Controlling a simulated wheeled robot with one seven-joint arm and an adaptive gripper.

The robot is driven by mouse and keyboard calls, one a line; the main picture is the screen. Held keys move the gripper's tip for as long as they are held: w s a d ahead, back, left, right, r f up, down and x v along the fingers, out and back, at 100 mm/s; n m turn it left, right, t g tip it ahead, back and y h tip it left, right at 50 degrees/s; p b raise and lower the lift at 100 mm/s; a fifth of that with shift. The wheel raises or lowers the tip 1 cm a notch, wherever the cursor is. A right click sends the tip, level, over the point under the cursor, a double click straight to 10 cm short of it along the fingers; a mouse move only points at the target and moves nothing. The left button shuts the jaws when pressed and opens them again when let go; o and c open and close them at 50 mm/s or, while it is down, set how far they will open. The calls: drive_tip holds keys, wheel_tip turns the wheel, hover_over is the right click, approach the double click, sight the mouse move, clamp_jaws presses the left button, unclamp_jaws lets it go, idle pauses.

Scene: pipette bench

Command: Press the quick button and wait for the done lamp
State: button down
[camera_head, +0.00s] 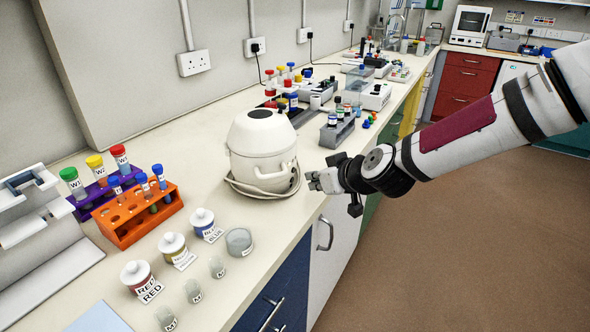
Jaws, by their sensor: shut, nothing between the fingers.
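A white rounded machine with a domed lid (262,135), which looks like a small centrifuge, stands on the bench with a cable coiled around its base. Its lid looks closed. No quick button or done lamp can be made out on it; the side facing my gripper is turned partly away from this view. My gripper (314,181) is shut and empty. It is just right of the machine's lower body, above the bench's front edge. I cannot tell whether the fingertips touch the machine.
An orange tube rack (128,222) and labelled jars (173,246) stand to the left on the bench (275,222). A grey rack of small bottles (337,133) stands behind my gripper. Several instruments line the bench farther back. The floor (450,240) to the right is clear.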

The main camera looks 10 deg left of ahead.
drive_tip(key=shift+s+d+p, duration=0.2)
drive_tip(key=shift+d+p, duration=0.1)
drive_tip(key=shift+d, duration=0.4)
drive_tip(key=shift+s+d+p, duration=0.25)
drive_tip(key=shift+d+p, duration=0.05)
drive_tip(key=shift+d, duration=0.4)
drive_tip(key=shift+s+d+p, duration=0.2)
drive_tip(key=shift+d+p, duration=0.1)
drive_tip(key=shift+d, duration=0.4)
drive_tip(key=s+d+r+m+g+h+p, duration=0.1)
drive_tip(key=s+d+r, duration=0.5)
drive_tip(key=s, duration=0.6)
drive_tip(key=s+d+r+m+g+h+p, duration=0.1)
drive_tip(key=s+d+r+m+h, duration=0.3)
drive_tip(key=s, duration=0.8)
drive_tip(key=s+d+r+m+g+h+p, duration=0.1)
drive_tip(key=s+d+r+m+h+p, duration=0.1)
drive_tip(key=s+d+r, duration=0.7)
drive_tip(key=s+d+m+p, duration=0.1)
drive_tip(key=s+d, duration=0.1)
drive_tip(key=s, duration=0.1)
drive_tip(key=shift+d+m+g, duration=0.3)
drive_tip(key=shift+d, duration=0.1)
drive_tip(key=shift+s, duration=0.1)
idle(1.8)
